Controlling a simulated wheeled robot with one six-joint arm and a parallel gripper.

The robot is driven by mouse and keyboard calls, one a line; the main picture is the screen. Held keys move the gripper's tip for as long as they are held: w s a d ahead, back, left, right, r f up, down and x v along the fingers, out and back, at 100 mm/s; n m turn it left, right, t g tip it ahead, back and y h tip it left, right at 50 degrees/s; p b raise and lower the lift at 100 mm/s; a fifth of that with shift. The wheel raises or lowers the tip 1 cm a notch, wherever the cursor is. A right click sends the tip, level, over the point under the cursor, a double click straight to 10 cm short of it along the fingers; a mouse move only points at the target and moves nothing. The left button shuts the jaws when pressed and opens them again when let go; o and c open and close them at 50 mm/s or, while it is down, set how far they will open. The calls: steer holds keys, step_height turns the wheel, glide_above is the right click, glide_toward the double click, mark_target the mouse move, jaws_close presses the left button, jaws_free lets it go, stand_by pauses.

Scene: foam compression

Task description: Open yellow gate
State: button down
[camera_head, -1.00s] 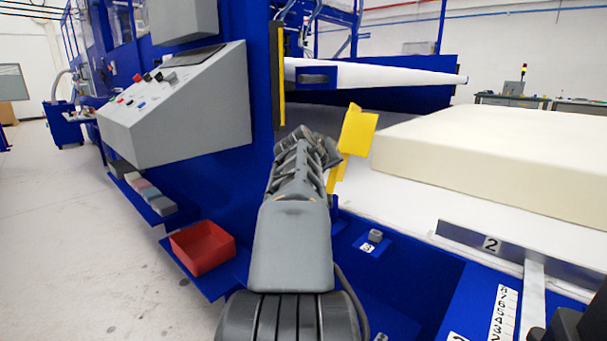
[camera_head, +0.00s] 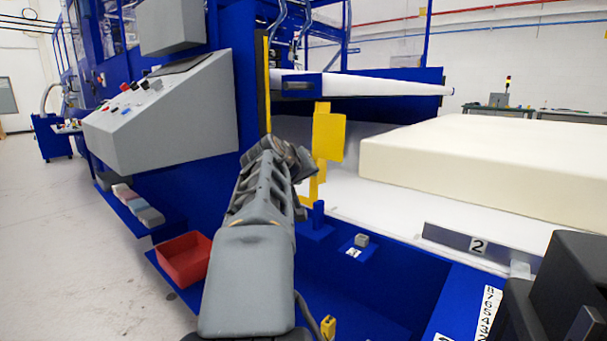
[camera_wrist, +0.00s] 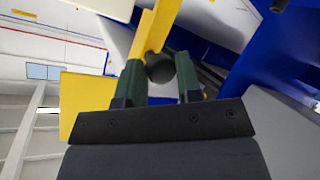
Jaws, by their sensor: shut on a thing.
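The yellow gate (camera_head: 328,138) stands upright at the near left edge of the white machine bed, left of the foam block. In the wrist view the gate shows as a yellow bar and a broad yellow plate (camera_wrist: 85,98). My gripper (camera_wrist: 158,72) has its two green fingers shut around a dark round knob (camera_wrist: 160,67) at the yellow bar. In the head view my arm's wrist covers the fingers and the knob. The gate's lower end is partly hidden behind a blue post (camera_head: 318,216).
A cream foam block (camera_head: 470,165) lies on the white bed to the right. A grey control panel (camera_head: 165,115) and a red bin (camera_head: 185,258) are on the left. A blue-and-white beam (camera_head: 370,85) spans behind the gate.

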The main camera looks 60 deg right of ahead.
steer(key=shift+w+f, duration=0.25)
steer(key=shift+f, duration=0.35)
steer(key=c, duration=1.2)
jaws_free()
steer(key=shift+c, duration=0.2)
steer(key=o, duration=0.4)
steer(key=shift+w+d, duration=0.15)
steer(key=shift+w, duration=0.05)
steer(key=shift+s+r, duration=0.1)
steer(key=shift+r, duration=0.15)
steer(key=p+v, duration=0.3)
steer(key=v, duration=1)
steer(key=shift+a+r, duration=0.2)
steer(key=shift+a, duration=0.1)
